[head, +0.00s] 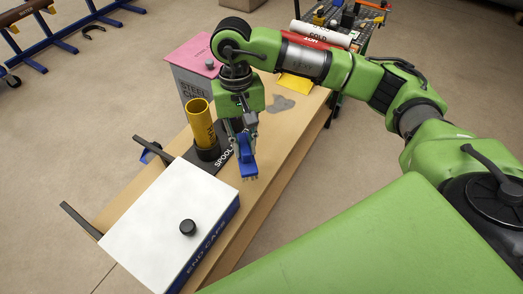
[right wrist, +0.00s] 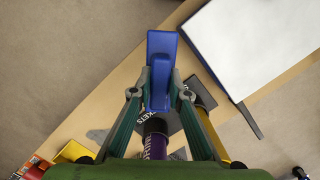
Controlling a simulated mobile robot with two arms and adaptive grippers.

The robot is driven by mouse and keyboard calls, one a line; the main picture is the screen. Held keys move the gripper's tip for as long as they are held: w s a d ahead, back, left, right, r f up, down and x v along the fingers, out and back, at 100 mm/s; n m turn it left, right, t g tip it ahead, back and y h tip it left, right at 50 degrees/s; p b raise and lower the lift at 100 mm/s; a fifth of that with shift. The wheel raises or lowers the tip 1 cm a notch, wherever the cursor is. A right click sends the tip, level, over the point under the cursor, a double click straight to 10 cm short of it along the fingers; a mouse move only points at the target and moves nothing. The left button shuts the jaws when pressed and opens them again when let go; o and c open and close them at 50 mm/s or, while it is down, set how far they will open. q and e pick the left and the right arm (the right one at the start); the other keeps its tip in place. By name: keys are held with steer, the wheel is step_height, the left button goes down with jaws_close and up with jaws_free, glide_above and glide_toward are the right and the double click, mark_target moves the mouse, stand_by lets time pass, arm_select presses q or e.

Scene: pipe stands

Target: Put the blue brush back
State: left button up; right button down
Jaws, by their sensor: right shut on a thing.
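The blue brush (head: 247,160) is in the jaws of my right gripper (head: 240,132), which is shut on it above the wooden table (head: 262,185). The brush hangs down, with bristles at its lower end. In the right wrist view the brush (right wrist: 160,45) shows between the two fingertips (right wrist: 160,88), its long blue face toward the camera. The black spool stand (head: 212,155) with a yellow tube (head: 200,120) is just left of the gripper in the head view. My left gripper is not in view.
A white box (head: 150,220) marked END CAPS with a black knob stands at the front. A pink-topped box (head: 192,55) stands behind. A purple tube (right wrist: 156,145) shows in the right wrist view. A grey patch (head: 278,102) and a yellow item (head: 294,83) lie farther back.

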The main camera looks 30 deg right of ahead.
steer(key=w+d+f, duration=0.1)
steer(key=d+f, duration=0.1)
steer(key=f, duration=0.1)
steer(key=w+d+f, duration=0.1)
steer(key=d+f, duration=0.1)
steer(key=f, duration=0.2)
steer(key=w+d+f, duration=0.2)
steer(key=f, duration=0.1)
steer(key=shift+d+f+b, duration=0.2)
steer(key=shift+d+b, duration=0.1)
steer(key=shift+d, duration=0.1)
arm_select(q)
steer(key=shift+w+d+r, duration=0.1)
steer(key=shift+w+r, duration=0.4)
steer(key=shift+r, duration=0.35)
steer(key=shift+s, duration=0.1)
arm_select(e)
steer(key=c, duration=1.9)
jaws_free()
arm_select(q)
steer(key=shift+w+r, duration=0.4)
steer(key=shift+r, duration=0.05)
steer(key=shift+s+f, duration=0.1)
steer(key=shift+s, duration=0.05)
